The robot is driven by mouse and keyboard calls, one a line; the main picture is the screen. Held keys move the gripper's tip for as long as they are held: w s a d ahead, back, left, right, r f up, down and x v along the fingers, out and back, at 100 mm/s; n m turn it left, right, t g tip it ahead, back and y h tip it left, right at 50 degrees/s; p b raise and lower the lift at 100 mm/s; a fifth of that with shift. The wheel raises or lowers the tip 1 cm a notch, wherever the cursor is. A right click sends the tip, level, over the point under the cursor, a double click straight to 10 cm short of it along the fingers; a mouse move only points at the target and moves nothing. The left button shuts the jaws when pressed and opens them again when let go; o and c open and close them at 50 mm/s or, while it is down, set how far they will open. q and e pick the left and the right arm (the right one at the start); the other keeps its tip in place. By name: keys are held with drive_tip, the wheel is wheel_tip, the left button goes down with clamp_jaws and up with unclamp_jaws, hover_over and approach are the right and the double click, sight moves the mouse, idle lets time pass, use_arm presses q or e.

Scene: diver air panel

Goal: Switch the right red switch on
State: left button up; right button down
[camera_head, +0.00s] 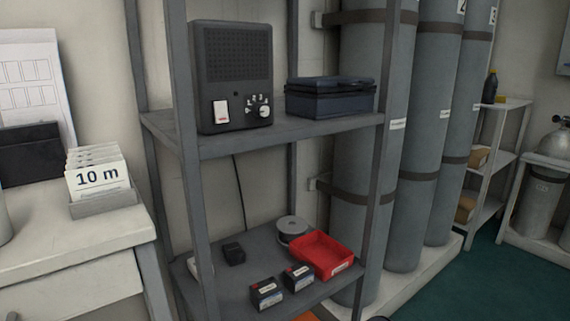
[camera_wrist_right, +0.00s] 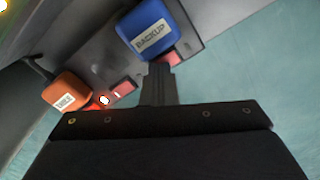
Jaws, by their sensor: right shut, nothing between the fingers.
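In the right wrist view my right gripper (camera_wrist_right: 160,72) is shut and empty, its fingertips close to a grey panel (camera_wrist_right: 92,68). A red switch (camera_wrist_right: 173,58) sits beside the blue block labelled BACKUP (camera_wrist_right: 147,30), right by the fingertips and partly hidden by them. I cannot tell whether they touch. Another red switch (camera_wrist_right: 123,87) lies farther left, with a bright glowing red spot (camera_wrist_right: 100,103) near it, beside an orange block (camera_wrist_right: 66,92) with a white label. The head view shows neither gripper and none of these red switches.
In the head view a grey shelf rack (camera_head: 265,133) holds a black speaker box (camera_head: 235,75), a dark blue case (camera_head: 330,97) and a red tray (camera_head: 322,255). Tall grey cylinders (camera_head: 410,150) stand to its right. A white desk (camera_head: 75,245) is at left.

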drive_tip(key=shift+f, duration=0.25)
drive_tip(key=shift+r, duration=0.1)
drive_tip(key=shift+r+p, duration=1.45)
drive_tip(key=shift+r, duration=1.95)
drive_tip(key=shift+s, duration=0.1)
